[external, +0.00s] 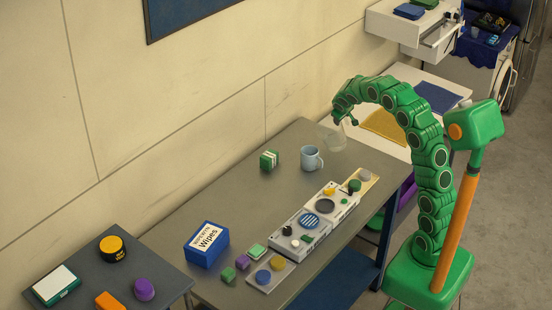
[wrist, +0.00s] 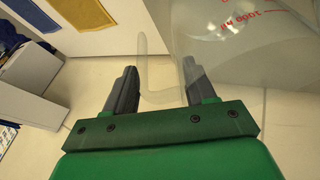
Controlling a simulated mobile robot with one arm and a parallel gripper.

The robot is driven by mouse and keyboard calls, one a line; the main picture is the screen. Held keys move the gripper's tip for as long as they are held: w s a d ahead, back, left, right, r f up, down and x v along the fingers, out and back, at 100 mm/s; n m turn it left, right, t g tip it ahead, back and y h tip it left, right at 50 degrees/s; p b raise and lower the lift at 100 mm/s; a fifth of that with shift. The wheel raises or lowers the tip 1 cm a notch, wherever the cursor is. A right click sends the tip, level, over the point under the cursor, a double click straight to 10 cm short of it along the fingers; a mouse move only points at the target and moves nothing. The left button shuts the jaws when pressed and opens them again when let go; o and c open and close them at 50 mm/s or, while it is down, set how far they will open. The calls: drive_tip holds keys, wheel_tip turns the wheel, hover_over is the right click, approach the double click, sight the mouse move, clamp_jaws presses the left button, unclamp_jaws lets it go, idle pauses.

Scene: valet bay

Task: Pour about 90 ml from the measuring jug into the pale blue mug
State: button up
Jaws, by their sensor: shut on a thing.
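The clear measuring jug (external: 332,139) is hard to make out in the external view. It is beside the pale blue mug (external: 311,158), to its upper right in the picture. My gripper (external: 346,117) is shut on the jug's handle. In the wrist view my gripper's dark fingers (wrist: 158,92) stand on both sides of the clear handle, and the jug's wall (wrist: 255,60) with red markings fills the upper right. The jug looks tilted in the external view. I cannot tell how much liquid is in it. The mug stands upright on the grey table; its inside is not clearly seen.
A green block with white stripes (external: 269,160) stands just left of the mug. A row of panels with knobs (external: 313,222), a blue wipes box (external: 206,244) and small blocks occupy the table's nearer part. Table surface (external: 225,192) left of the green block is clear.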

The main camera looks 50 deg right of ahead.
drive_tip(key=w+a+r+n+h, duration=0.1)
drive_tip(key=a+r+h, duration=0.4)
drive_tip(key=a+h, duration=0.1)
drive_tip(key=shift+a+n+h, duration=0.3)
drive_tip(key=shift+a, duration=0.4)
drive_tip(key=shift+a+r, duration=0.1)
drive_tip(key=shift+a, duration=0.05)
drive_tip(key=shift+w+a+r+h+b, duration=0.2)
drive_tip(key=shift+a+r+h+b, duration=0.35)
drive_tip(key=shift+a+h, duration=0.35)
drive_tip(key=shift+w+a+r+n+h+b, duration=0.1)
drive_tip(key=shift+a+r+n+h+b, duration=0.2)
drive_tip(key=shift+a+b, duration=0.35)
drive_tip(key=shift+w+a+r+n+h+b, duration=0.1)
drive_tip(key=shift+a+h+b, duration=0.3)
drive_tip(key=shift+a+b, duration=0.25)
idle(1.7)
drive_tip(key=d+y, duration=0.1)
drive_tip(key=d+f+y, duration=0.1)
drive_tip(key=d, duration=0.1)
drive_tip(key=d+f+m+y, duration=0.1)
drive_tip(key=d, duration=0.1)
drive_tip(key=shift+s+d+y, duration=0.1)
drive_tip(key=shift+s+y, duration=0.2)
drive_tip(key=shift+s, duration=0.1)
drive_tip(key=shift+d, duration=0.1)
